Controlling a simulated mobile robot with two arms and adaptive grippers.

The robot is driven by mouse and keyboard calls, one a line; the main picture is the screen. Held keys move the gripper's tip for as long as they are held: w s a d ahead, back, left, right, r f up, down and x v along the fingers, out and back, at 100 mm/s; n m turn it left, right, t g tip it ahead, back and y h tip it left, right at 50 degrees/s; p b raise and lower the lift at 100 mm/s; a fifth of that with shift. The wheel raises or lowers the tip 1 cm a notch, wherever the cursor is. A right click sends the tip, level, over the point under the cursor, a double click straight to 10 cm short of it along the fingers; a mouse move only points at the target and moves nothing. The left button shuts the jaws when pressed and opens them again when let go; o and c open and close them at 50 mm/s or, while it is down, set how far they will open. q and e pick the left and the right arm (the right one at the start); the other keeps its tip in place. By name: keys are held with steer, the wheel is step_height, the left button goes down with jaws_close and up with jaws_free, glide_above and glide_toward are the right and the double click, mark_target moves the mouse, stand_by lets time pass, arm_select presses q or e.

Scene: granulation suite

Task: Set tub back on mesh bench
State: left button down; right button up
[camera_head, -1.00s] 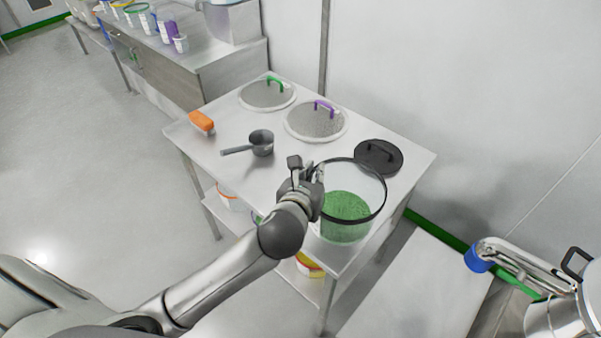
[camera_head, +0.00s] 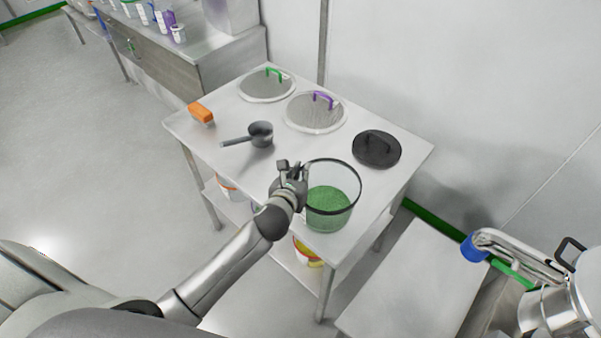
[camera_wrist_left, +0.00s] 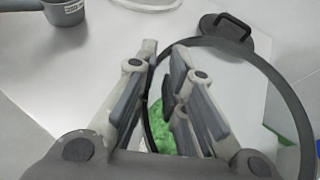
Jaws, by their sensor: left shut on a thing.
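The clear tub (camera_head: 334,222) has a dark rim and green granules inside. In the head view it is upright at the front right part of the mesh bench (camera_head: 215,158), and I cannot tell whether its base touches the top. My left gripper (camera_head: 296,178) is shut on the tub's left rim. In the left wrist view the fingers (camera_wrist_left: 160,100) straddle the tub wall, with the dark rim (camera_wrist_left: 215,42) and some green granules behind them. My right gripper is not in view.
On the bench are a green-handled mesh disc (camera_head: 266,86), a purple-handled one (camera_head: 313,114), a black lid (camera_head: 377,150) just beyond the tub, a grey scoop (camera_head: 260,134) and an orange block (camera_head: 201,113). A lower white surface (camera_head: 415,280) stands at the right.

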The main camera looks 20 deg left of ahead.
arm_select(q)
steer(key=c, duration=1.9)
jaws_free()
steer(key=shift+f, duration=0.15)
steer(key=shift+c, duration=0.2)
steer(key=o, duration=0.5)
steer(key=shift+c, duration=0.2)
steer(key=a+b+v, duration=0.1)
steer(key=v, duration=1.1)
steer(key=shift+d, duration=0.45)
